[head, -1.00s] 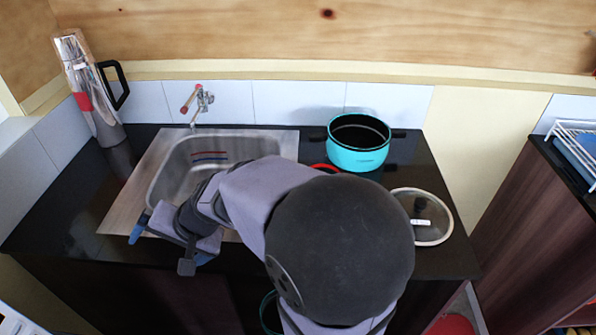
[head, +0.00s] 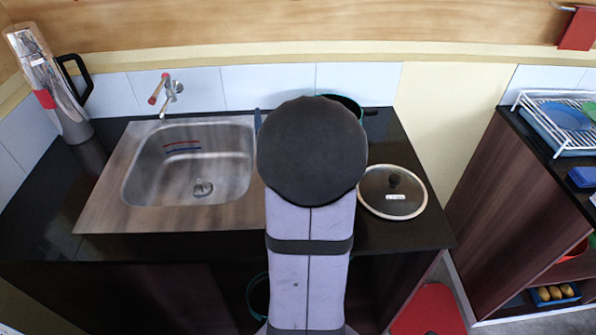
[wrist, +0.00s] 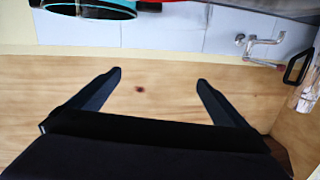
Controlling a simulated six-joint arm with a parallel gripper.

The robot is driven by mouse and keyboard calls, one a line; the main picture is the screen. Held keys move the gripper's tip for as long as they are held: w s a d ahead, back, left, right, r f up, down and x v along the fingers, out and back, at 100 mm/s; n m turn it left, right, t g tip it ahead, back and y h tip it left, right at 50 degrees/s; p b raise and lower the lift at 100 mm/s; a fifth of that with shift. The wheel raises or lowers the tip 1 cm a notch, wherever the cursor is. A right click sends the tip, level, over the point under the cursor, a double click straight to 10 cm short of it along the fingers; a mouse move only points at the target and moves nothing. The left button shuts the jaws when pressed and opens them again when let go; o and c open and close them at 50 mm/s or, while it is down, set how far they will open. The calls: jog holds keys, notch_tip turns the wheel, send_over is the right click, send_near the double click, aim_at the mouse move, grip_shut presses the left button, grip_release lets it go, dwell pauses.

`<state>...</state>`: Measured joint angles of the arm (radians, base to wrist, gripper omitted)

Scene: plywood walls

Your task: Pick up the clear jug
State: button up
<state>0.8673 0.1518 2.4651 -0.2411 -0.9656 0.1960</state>
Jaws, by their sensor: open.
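A tall, shiny jug (head: 47,83) with a black handle and a red band stands at the back left corner of the counter. It looks silvery, and I cannot tell whether it is the clear jug. Part of it shows at the right edge of the upside-down wrist view (wrist: 305,92). No other jug is visible. My gripper (wrist: 160,76) is open and empty, with the plywood wall between its fingers in the wrist view. In the head view my own arm hides nearly all of it. It is well apart from the jug.
A sink (head: 188,165) with a tap (head: 168,92) lies right of the jug. A turquoise pot (wrist: 95,9) is mostly hidden behind my arm in the head view. A glass lid (head: 392,192) lies at the counter's right. A dish rack (head: 560,120) stands on the right cabinet.

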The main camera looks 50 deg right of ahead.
jog(key=s+d+r+n+t+y+p, duration=0.15)
jog(key=s+t+p, duration=0.3)
jog(key=s, duration=0.95)
jog(key=a+f+n+y+b, duration=0.3)
jog(key=a+f+n+y, duration=0.2)
jog(key=f, duration=0.5)
jog(key=p+x, duration=0.4)
jog(key=x, duration=0.4)
jog(key=shift+m, duration=0.25)
jog(key=c, duration=1.5)
jog(key=shift+r, duration=0.15)
